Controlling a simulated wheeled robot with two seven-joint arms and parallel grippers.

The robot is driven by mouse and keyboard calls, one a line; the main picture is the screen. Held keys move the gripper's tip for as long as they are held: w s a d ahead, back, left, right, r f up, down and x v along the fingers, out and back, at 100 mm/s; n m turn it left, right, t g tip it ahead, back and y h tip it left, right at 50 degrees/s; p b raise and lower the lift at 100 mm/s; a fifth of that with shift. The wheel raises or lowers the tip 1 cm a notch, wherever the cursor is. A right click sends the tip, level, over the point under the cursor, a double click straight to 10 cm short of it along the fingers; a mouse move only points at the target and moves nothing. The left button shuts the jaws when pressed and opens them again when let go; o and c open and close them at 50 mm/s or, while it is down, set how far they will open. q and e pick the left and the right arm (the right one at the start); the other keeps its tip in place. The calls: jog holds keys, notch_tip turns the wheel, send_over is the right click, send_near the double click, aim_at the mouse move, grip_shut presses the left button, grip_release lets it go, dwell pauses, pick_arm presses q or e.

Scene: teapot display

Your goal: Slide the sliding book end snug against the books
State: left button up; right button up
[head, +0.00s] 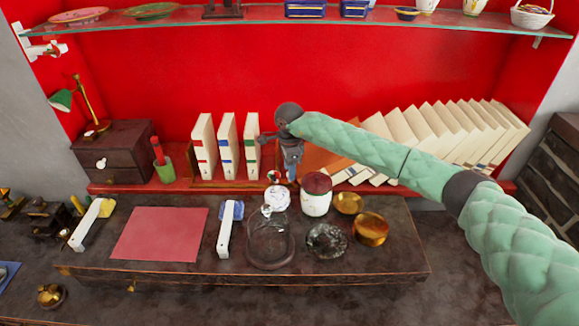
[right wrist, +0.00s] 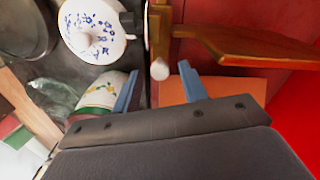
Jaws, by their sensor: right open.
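Three upright white books (head: 227,147) with red, blue and green bands stand in a wooden rack (head: 208,184) on the red shelf. My right gripper (head: 291,172) points down just right of them, in front of the shelf. It is open, with two blue fingers apart in the right wrist view (right wrist: 160,88). That view shows a wooden upright panel (right wrist: 240,45), which looks like the sliding book end, and a pale round knob (right wrist: 160,69) beyond the fingertips. Nothing is clearly held between the fingers. In the head view my gripper hides much of the book end. My left gripper is out of view.
Several pale books (head: 440,130) lean at the right of the shelf. Below my gripper stand a blue-patterned white pot (head: 277,199), a red-lidded jar (head: 316,204), a glass dome (head: 270,245) and brass pots (head: 370,230). A green cup (head: 164,173) stands left of the rack.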

jog(key=shift+f, duration=0.4)
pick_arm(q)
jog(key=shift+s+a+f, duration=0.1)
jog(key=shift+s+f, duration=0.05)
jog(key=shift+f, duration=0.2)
pick_arm(e)
grip_shut()
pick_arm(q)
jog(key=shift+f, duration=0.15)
pick_arm(e)
jog(key=shift+a, duration=0.15)
jog(key=a+b, duration=0.3)
jog(key=a, duration=0.1)
jog(key=shift+a, duration=0.3)
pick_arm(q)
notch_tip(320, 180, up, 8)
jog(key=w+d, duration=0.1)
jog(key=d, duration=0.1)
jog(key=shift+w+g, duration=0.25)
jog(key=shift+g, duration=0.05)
